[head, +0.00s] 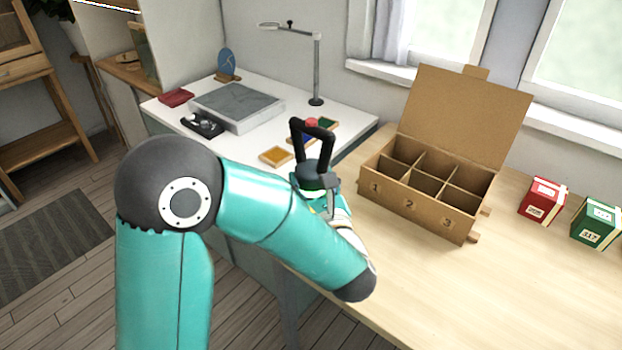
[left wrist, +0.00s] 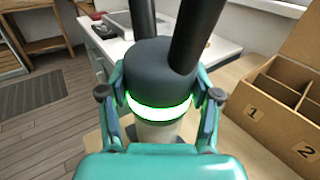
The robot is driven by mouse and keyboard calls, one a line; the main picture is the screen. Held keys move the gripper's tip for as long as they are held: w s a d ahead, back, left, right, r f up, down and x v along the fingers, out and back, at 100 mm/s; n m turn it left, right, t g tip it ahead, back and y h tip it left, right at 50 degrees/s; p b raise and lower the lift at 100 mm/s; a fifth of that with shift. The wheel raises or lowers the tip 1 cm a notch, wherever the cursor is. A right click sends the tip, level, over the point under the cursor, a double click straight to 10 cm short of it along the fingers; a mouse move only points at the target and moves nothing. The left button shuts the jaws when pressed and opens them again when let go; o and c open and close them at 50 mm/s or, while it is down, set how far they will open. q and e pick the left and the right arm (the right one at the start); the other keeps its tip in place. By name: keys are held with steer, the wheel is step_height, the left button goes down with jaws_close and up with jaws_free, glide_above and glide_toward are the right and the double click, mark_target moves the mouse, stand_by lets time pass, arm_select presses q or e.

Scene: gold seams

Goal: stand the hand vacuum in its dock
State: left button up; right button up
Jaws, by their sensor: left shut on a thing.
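The hand vacuum (head: 312,131) has a black looped handle, a dark cap and, in the left wrist view (left wrist: 152,62), a lit green-white ring above a pale body. My left gripper (head: 316,180) is shut on it. In the left wrist view the gripper's fingers (left wrist: 160,97) press on both sides around the ring. The vacuum looks roughly upright, handle up, near the left edge of the wooden table. Its lower part is hidden by my arm and gripper, so I cannot tell whether it touches anything. I cannot make out the dock. My right gripper is out of view.
An open cardboard box (head: 413,208) with numbered compartments stands right of the vacuum. Red (head: 543,200) and green (head: 596,222) boxes stand farther right. The white table (head: 352,130) behind holds a lamp (head: 317,70), a grey slab (head: 238,104) and small trays. The wooden table's front (head: 480,300) is clear.

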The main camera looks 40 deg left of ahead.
mark_target(315, 188)
arm_select(q)
steer(key=shift+r, duration=0.1)
steer(key=o, duration=1.4)
steer(key=shift+c, duration=0.2)
steer(key=shift+o, duration=0.8)
steer(key=shift+b+v, duration=0.45)
steer(key=shift+v, duration=3.6)
